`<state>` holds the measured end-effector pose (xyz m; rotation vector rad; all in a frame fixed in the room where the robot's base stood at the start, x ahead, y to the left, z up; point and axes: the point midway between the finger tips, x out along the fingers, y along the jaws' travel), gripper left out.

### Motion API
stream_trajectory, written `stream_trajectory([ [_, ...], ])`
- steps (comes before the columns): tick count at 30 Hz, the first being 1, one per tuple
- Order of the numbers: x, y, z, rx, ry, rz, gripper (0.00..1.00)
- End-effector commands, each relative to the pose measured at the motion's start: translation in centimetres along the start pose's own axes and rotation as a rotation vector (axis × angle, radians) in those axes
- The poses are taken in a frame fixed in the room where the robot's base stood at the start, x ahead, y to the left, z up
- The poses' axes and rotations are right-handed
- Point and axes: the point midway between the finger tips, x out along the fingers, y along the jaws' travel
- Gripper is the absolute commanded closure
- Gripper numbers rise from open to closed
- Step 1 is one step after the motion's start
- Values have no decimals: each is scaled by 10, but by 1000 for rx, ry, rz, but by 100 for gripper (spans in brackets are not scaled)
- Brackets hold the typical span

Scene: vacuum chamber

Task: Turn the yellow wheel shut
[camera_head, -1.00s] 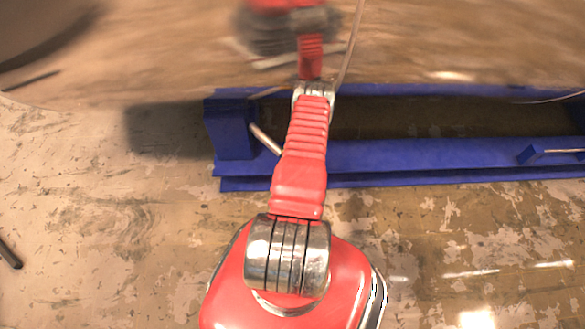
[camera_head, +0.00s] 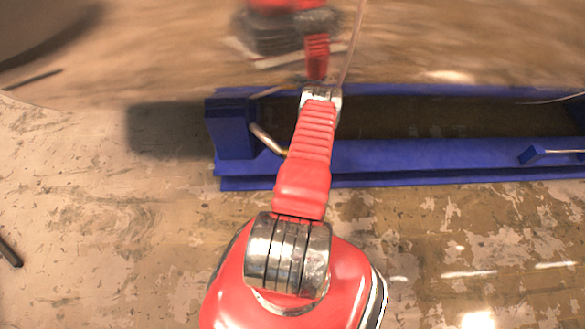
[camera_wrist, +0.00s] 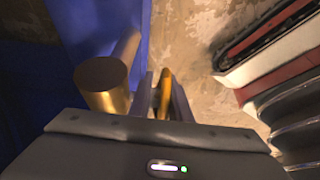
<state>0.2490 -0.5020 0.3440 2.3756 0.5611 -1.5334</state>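In the wrist view, a yellow piece, seen nearly edge-on and taken as the yellow wheel (camera_wrist: 165,92), stands between the two dark fingers of my gripper (camera_wrist: 162,97). The fingers are close together on either side of it and look shut on it. Most of the wheel is hidden by the fingers and the gripper body. A brass-coloured pipe end (camera_wrist: 103,80) is just left of the fingers. In the head view, the wheel and fingertips are hidden. A bent metal pipe (camera_head: 268,140) shows left of my red arm.
A blue frame (camera_head: 420,155) lies across the floor, with an upright block (camera_head: 230,130) at its left end. A large curved metal surface (camera_head: 160,60) fills the back and mirrors my arm. A thin dark object lies at the left edge.

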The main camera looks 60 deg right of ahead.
Motion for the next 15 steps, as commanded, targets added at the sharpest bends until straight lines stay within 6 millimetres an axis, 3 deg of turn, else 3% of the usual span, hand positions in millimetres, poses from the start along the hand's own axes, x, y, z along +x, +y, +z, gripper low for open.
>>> stream_trajectory([
  [5, 0, -1, 0, 1, 1, -2, 72],
  [15, -1, -3, -1, 1, 3, -6, 72],
])
